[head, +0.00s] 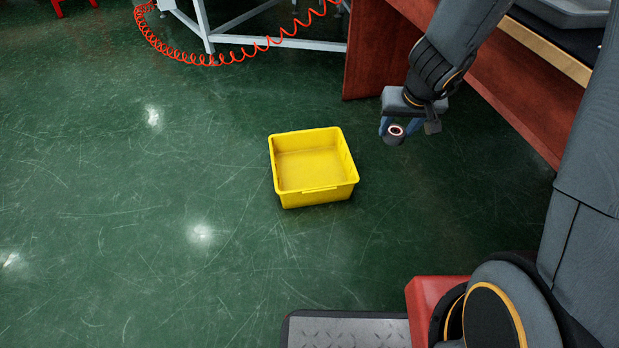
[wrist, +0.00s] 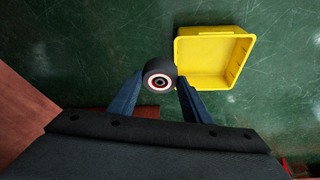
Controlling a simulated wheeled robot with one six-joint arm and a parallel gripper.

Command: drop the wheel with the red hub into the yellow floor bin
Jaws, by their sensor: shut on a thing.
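The yellow floor bin (head: 300,195) stands upright and empty on the green floor in the middle of the head view. It also shows in the wrist view (wrist: 240,60), up and to the right of my gripper. My gripper (head: 398,134) is right of the bin and above the floor. It is shut on the wheel with the red hub (wrist: 159,75), a small dark wheel with a white ring around the red centre. The wheel also shows in the head view (head: 396,131). In the wrist view, the blue fingers (wrist: 158,88) hold it from both sides.
A red-brown workbench (head: 490,75) stands at the upper right, close to my arm. A white metal frame (head: 275,43) and a coiled red hose (head: 170,49) are at the back. The floor left of and around the bin is clear.

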